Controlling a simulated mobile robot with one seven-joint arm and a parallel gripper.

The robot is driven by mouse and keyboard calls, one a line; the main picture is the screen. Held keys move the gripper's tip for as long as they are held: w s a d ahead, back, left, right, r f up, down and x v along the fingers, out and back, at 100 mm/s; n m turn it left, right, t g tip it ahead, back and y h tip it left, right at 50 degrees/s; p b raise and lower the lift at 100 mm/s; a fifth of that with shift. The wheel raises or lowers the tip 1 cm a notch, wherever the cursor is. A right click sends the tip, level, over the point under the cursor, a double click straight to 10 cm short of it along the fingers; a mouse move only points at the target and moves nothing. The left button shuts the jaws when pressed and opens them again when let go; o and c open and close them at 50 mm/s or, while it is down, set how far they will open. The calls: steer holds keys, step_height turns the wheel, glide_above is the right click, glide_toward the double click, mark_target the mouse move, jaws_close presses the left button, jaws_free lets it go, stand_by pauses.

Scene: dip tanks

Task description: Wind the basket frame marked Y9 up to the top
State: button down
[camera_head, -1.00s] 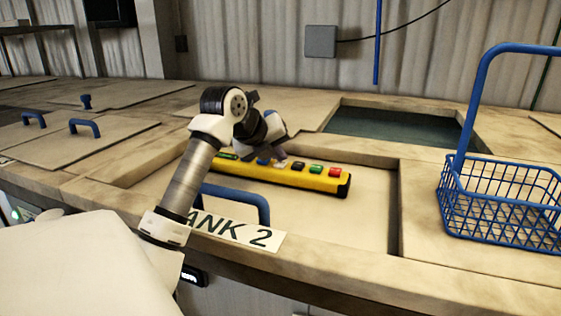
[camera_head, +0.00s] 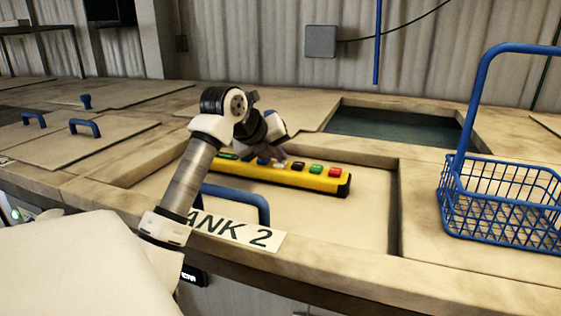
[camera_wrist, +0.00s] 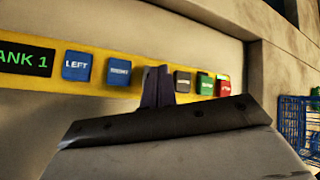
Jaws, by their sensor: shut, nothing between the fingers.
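A yellow control pendant (camera_head: 325,183) lies on the lid marked TANK 2, with a row of coloured buttons. In the wrist view its green display (camera_wrist: 28,60) reads TANK 1. Next to it are a blue button (camera_wrist: 77,66) reading LEFT and a second blue button (camera_wrist: 118,71) with a blurred word. A dark button (camera_wrist: 182,82), a green one (camera_wrist: 205,84) and a red one (camera_wrist: 223,87) follow. My gripper (camera_wrist: 158,85) is shut and empty, in front of the pendant between the second blue and dark buttons. Contact cannot be told. No Y9 mark is readable.
A blue wire basket (camera_head: 503,205) with a tall handle stands on the right. Behind the pendant is an open tank (camera_head: 395,130) with dark liquid. A blue rod (camera_head: 377,45) hangs above it. The lid's blue handle (camera_head: 240,196) rises near my arm.

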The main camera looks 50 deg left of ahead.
mark_target(278, 164)
steer(key=shift+r, duration=0.1)
stand_by(0.3)
steer(key=shift+r+p, duration=0.6)
steer(key=shift+r, duration=0.15)
step_height(278, 164, up, 5)
steer(key=p, duration=0.3)
